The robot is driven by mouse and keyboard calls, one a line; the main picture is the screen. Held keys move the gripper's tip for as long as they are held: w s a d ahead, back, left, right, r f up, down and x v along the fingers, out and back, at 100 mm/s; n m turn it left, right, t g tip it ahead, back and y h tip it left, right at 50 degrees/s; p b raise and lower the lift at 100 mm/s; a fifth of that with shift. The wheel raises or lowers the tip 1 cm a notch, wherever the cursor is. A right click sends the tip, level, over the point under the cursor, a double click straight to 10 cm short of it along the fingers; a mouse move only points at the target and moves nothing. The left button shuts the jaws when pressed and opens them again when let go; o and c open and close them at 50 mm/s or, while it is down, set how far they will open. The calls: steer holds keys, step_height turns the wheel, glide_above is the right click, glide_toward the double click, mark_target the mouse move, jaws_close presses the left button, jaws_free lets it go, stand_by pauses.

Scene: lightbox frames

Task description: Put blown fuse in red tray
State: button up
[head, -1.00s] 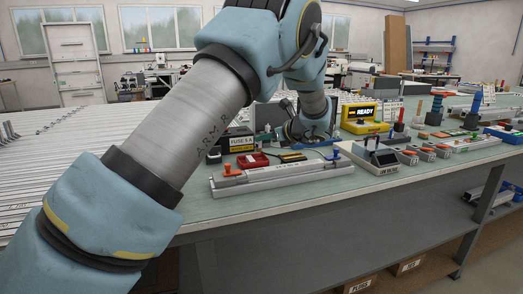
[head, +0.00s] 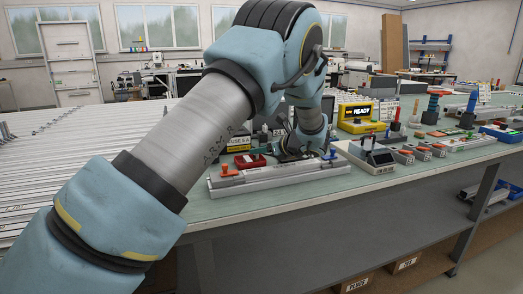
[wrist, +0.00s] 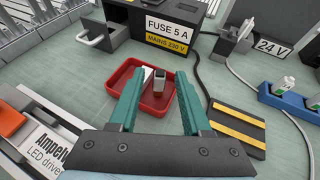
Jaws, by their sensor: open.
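The red tray (wrist: 168,104) lies on the green bench top in front of my gripper; in the head view the tray (head: 247,163) is beside the fuse box. My gripper (wrist: 160,76) is open, with its two green fingers above the tray. Between the fingers a small piece with a grey metal-like end (wrist: 158,83) shows inside the tray outline, with a white piece (wrist: 147,77) beside it. Either may be the fuse; I cannot tell whether it is blown. Neither finger visibly grips them. In the head view my gripper (head: 290,152) is small and partly hidden by my arm.
A black box labelled "FUSE 5 A, MAINS 230 V" (wrist: 165,30) stands behind the tray. A grey part with a handle (wrist: 100,42) sits left of it. A black pad with yellow stripes (wrist: 238,127) and a cable lie to the right. An LED driver (wrist: 48,140) is at front left.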

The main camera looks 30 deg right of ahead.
steer(key=b+v, duration=0.1)
steer(key=v, duration=1.1)
steer(key=shift+r+b, duration=0.1)
steer(key=shift+b, duration=0.25)
